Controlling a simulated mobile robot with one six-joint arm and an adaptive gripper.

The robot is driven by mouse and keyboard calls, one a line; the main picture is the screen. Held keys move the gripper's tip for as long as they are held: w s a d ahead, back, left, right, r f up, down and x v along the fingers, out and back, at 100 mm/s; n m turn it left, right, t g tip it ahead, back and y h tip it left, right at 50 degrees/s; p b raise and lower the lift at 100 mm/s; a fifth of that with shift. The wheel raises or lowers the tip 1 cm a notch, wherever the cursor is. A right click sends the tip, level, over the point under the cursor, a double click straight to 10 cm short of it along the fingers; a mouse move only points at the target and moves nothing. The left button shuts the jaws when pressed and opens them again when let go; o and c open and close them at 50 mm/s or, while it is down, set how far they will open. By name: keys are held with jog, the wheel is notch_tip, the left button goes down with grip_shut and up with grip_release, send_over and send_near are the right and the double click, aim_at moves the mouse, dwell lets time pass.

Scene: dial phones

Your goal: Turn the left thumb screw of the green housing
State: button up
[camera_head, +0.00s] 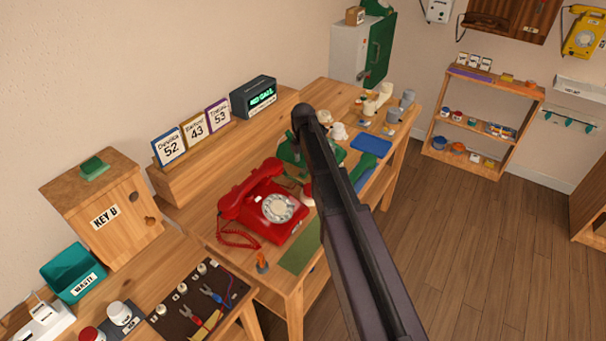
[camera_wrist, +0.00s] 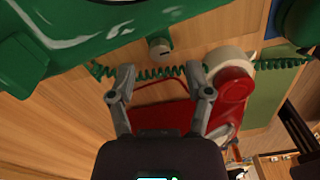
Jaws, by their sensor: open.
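The green housing (camera_wrist: 60,40) fills the upper left of the wrist view, with pale streaks on its glossy side. My gripper (camera_wrist: 160,82) is open and empty. Its two fingers point toward the screw, one to either side of it, with a visible gap short of it. In the head view the green housing (camera_head: 292,153) is partly hidden behind my arm, and the screw cannot be made out.
A green coiled cord (camera_wrist: 150,71) runs across the space between my fingers and the screw. A red dial phone (camera_head: 262,207) stands close by on the wooden bench. A blue pad (camera_head: 371,143) and small pale parts lie farther back.

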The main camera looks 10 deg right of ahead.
aim_at(303, 170)
jog(key=shift+f+b, duration=1.4)
jog(key=shift+f, duration=0.3)
grip_shut()
